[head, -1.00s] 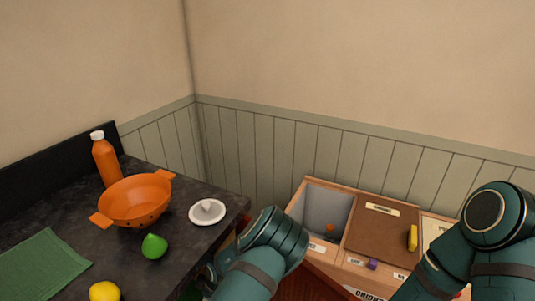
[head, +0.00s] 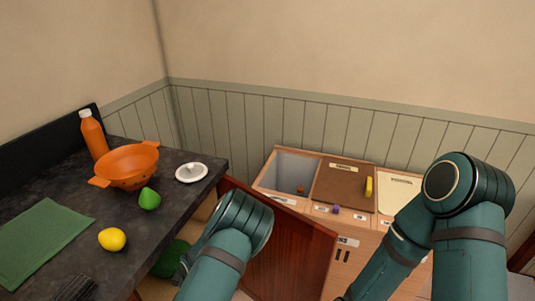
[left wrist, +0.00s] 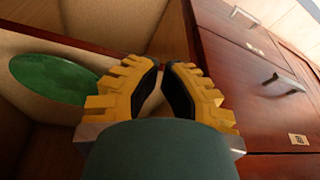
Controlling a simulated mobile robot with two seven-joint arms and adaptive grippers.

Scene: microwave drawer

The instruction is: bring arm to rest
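My left arm reaches down past the counter's right end in the head view; its gripper is mostly hidden there behind its own wrist. In the left wrist view my left gripper (left wrist: 163,66) shows two yellow ridged fingers with black pads. A narrow gap is between them and nothing is held. It is by an open reddish-brown cabinet door (head: 290,252), which also shows in the left wrist view (left wrist: 240,80). My right arm is bent at the right of the head view; its gripper is out of the picture.
The dark counter (head: 80,170) holds an orange colander (head: 128,168), bottle (head: 93,135), lime (head: 149,199), lemon (head: 112,239) and white lid (head: 191,173). A wooden bin unit (head: 340,225) stands beyond the door. A green round object (left wrist: 55,78) lies inside the cabinet.

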